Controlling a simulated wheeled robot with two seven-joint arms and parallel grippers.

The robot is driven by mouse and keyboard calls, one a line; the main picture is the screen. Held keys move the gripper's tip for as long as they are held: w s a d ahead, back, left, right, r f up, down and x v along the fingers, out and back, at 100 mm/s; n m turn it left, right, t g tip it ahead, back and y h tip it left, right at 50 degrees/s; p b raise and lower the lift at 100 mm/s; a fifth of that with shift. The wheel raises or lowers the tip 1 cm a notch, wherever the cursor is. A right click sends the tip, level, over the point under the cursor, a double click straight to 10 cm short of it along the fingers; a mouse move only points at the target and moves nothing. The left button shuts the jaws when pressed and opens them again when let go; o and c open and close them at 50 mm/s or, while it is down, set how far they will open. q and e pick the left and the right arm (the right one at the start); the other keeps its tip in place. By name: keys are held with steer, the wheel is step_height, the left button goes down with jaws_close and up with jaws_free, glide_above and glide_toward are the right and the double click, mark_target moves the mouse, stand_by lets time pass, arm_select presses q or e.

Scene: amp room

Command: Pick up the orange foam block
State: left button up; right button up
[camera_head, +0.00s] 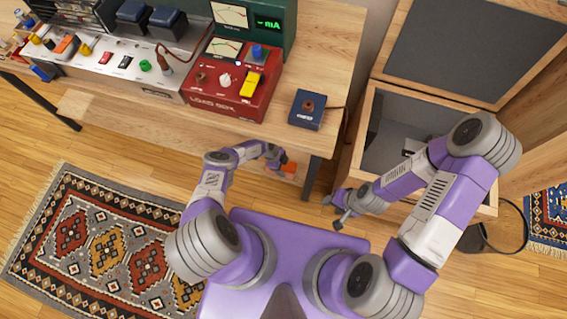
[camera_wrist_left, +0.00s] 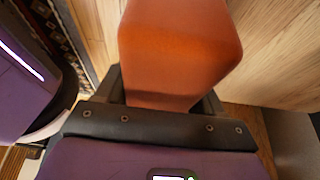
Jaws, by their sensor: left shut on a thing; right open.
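The orange foam block (camera_wrist_left: 180,50) fills the upper middle of the left wrist view, between the dark fingers of my left gripper (camera_wrist_left: 165,98). In the head view a small part of the orange block (camera_head: 290,167) shows at the tip of my left gripper (camera_head: 277,158), beside the front edge of the workbench. My left gripper is shut on the block. The arm hides part of it in the head view. My right gripper (camera_head: 341,208) is open and empty, low in front of the open wooden box.
The workbench (camera_head: 330,55) carries a red load box (camera_head: 228,90), a dark blue pedal-like box (camera_head: 307,110) and a green meter (camera_head: 262,22). A wooden chest (camera_head: 398,150) with its lid open stands right. A patterned rug (camera_head: 100,245) lies left.

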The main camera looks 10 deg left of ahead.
arm_select(q)
steer(key=shift+s, duration=1)
arm_select(e)
steer(key=shift+s+r, duration=0.35)
steer(key=shift+s, duration=0.1)
arm_select(q)
steer(key=o, duration=1.1)
steer(key=p+v, duration=0.4)
steer(key=v, duration=0.2)
steer(key=shift+a+r, duration=0.15)
steer(key=shift+r, duration=0.2)
steer(key=shift+a+r+p, duration=0.2)
steer(key=shift+r+p, duration=0.15)
steer(key=shift+r, duration=0.05)
arm_select(e)
step_height(320, 180, up, 4)
steer(key=shift+r, duration=0.1)
arm_select(q)
steer(key=shift+c, duration=0.3)
